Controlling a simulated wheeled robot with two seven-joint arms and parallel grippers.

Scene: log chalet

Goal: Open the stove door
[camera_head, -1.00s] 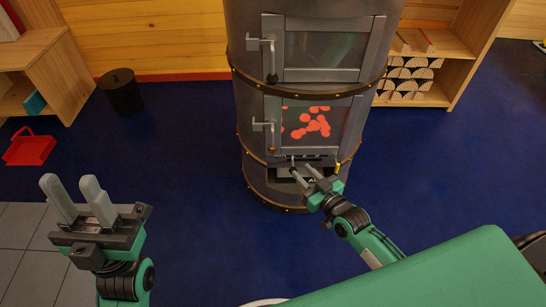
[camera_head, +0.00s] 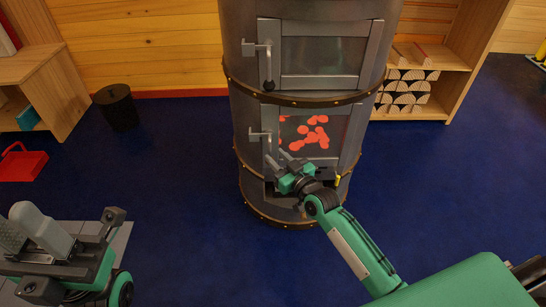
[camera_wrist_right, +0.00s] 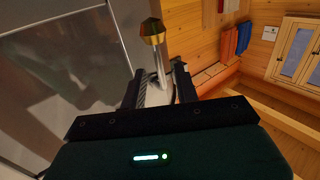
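The grey cylindrical stove (camera_head: 235,120) stands in the middle of the head view. Its lower door (camera_head: 350,135) appears shut, with orange glow behind the glass. The lower door handle (camera_head: 260,136) is on the door's left side. My right gripper (camera_head: 277,160) is just below and in front of that handle. In the right wrist view, a handle rod with a brass knob (camera_wrist_right: 152,30) stands ahead of and between the spread fingers of the right gripper (camera_wrist_right: 160,85); contact cannot be told.
The upper stove door (camera_head: 320,55), with its own handle (camera_head: 268,65), is above. A black bin (camera_head: 118,108), a red tray (camera_head: 22,163) and a wooden shelf (camera_head: 45,80) are to the left. A log rack (camera_head: 455,85) is at right. Blue floor between them is clear.

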